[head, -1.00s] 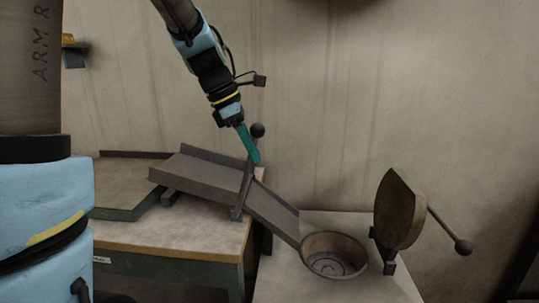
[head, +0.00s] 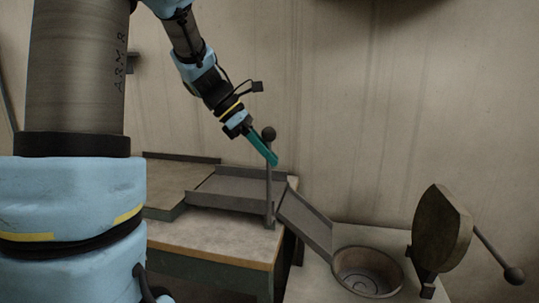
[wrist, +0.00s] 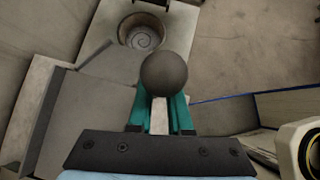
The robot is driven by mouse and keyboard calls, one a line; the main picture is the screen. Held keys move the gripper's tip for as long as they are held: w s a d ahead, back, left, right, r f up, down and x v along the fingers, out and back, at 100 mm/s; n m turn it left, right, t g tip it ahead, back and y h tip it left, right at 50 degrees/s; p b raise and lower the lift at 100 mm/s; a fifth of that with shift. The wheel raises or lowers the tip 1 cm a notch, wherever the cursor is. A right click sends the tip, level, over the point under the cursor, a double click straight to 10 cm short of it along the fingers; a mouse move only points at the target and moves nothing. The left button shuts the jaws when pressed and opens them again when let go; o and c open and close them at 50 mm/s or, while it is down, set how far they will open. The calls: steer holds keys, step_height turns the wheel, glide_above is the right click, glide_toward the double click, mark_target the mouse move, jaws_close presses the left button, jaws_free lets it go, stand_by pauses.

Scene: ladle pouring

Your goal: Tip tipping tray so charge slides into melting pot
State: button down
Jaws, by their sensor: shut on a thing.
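The grey tipping tray (head: 238,187) lies nearly level at the right end of the workbench, with raised rims and no charge visible on its bare floor. A dark upright lever (head: 268,195) with a ball knob (head: 269,133) stands at its front right corner. My gripper (head: 272,161) is shut on the lever just below the knob. In the wrist view the knob (wrist: 164,74) hides the grip between the teal fingers (wrist: 162,112). A sloping chute (head: 306,222) leads down to the round melting pot (head: 368,271). Rings show inside the pot; I cannot tell whether these are charge.
The workbench (head: 210,235) has bare room in front of the tray. A lower stand (head: 312,278) carries the pot. A round lid (head: 441,228) stands raised on edge right of the pot, with a ball-ended handle (head: 497,257) sticking out right.

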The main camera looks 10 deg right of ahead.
steer(key=c, duration=0.8)
jaws_free()
steer(key=shift+w+a, duration=0.1)
steer(key=shift+a, duration=0.05)
steer(key=shift+c, duration=0.2)
steer(key=b+v, duration=0.1)
steer(key=v, duration=0.9)
steer(key=shift+a+r, duration=0.2)
steer(key=shift+r, duration=0.15)
